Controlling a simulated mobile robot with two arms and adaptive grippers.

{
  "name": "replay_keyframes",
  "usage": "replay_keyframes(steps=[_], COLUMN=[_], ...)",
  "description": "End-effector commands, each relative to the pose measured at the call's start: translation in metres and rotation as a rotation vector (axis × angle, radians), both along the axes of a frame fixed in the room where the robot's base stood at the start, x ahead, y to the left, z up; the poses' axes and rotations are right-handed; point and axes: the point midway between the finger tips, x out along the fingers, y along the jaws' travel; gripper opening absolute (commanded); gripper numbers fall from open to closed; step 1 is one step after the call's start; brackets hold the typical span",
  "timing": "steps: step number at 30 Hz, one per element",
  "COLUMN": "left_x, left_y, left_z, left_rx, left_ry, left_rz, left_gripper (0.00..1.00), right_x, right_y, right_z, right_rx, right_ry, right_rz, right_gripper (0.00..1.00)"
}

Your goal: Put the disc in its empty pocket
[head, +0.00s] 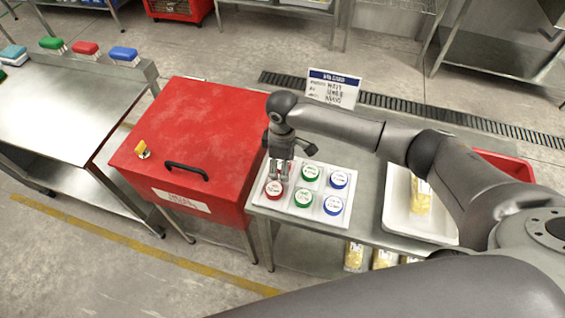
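A white tray (317,215) on a steel table has red, green and blue labelled discs in its pockets. A red disc (273,189) is at the front left, directly under my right gripper (279,178). A green disc (310,172) and a blue disc (338,180) are in the back row. Another green disc (303,197) and blue disc (333,205) are in the front row. My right gripper points down over the tray's left side and hides the back left pocket. Whether its fingers hold anything is too small to tell. My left gripper is not in view.
A red box (215,130) with a black handle stands close left of the tray. A sign (333,88) stands behind the tray. A white bin (400,212) with a yellow pack (421,196) is to the right. An empty steel table (60,108) is far left.

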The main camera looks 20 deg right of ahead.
Motion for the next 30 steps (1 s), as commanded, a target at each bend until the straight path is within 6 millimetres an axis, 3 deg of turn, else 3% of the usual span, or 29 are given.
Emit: replay_keyframes(steps=[5,18,24,30], left_x=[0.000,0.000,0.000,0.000], left_y=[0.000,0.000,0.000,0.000], left_z=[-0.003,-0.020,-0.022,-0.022], left_rx=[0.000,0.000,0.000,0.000], left_ry=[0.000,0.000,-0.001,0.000], left_rz=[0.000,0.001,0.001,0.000], left_gripper=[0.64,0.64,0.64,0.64], right_x=[0.001,0.002,0.002,0.002], right_y=[0.000,0.000,0.000,0.000], right_z=[0.018,0.110,0.128,0.131], right_rx=[0.000,0.001,0.000,0.000], right_ry=[-0.001,-0.005,-0.004,-0.002], right_rz=[0.000,-0.001,-0.002,-0.002], right_gripper=[0.64,0.64,0.64,0.64])
